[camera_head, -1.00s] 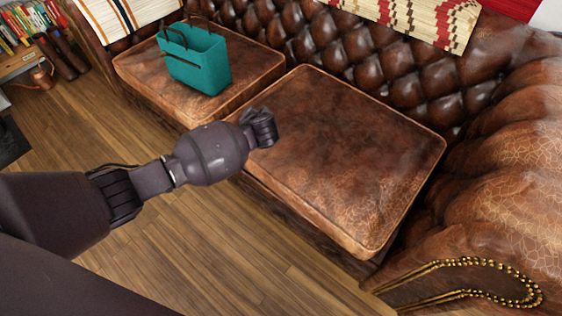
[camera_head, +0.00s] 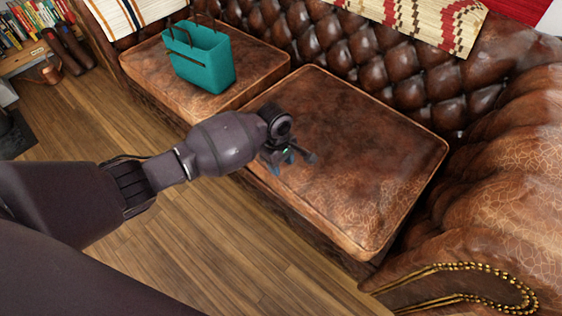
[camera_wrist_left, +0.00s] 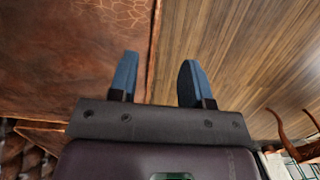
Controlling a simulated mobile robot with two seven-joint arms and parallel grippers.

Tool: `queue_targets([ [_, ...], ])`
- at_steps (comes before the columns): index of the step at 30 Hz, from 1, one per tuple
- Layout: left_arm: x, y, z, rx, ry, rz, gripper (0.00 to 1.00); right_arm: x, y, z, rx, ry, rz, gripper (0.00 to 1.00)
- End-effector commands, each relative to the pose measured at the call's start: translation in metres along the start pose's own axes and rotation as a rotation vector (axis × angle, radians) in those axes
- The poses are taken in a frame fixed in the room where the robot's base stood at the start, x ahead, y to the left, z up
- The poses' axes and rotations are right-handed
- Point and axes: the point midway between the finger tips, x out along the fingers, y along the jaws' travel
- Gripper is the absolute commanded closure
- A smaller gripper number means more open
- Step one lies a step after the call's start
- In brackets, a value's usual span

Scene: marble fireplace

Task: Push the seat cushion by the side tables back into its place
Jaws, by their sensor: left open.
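The brown leather seat cushion (camera_head: 350,160) lies on the right part of the sofa, nearest the rolled armrest. My left gripper (camera_head: 289,163) is at the cushion's left front part in the head view, with its fingers over the leather. In the left wrist view the two blue fingers (camera_wrist_left: 157,78) are apart with nothing between them. There the cushion (camera_wrist_left: 60,55) fills the left side, and its front edge runs between the fingers. I cannot tell whether the fingers touch it. My right gripper is not in view.
A second seat cushion (camera_head: 262,68) lies to the left with a teal bag (camera_head: 207,62) on it. The tufted backrest (camera_head: 390,65) and armrest (camera_head: 510,170) bound the seat. The wood floor (camera_head: 210,240) in front is clear. Books (camera_head: 30,20) stand at the far left.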

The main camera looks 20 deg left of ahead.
Motion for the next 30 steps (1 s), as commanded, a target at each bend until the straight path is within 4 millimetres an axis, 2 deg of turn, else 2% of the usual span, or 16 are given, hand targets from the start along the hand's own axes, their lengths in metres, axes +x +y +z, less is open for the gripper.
queue_targets([
  [6, 0.0, -0.001, -0.001, -0.085, 0.004, -0.005, 0.56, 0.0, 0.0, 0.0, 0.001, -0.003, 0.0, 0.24],
  [19, 0.004, -0.001, -0.001, -0.089, 0.005, -0.006, 0.56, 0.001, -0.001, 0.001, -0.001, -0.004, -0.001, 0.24],
  [23, 0.019, -0.003, -0.001, -0.089, 0.004, -0.01, 0.56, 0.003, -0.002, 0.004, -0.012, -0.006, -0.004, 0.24],
  [30, 0.06, -0.005, -0.001, -0.089, 0.002, -0.015, 0.56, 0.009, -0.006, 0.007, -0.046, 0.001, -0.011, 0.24],
])
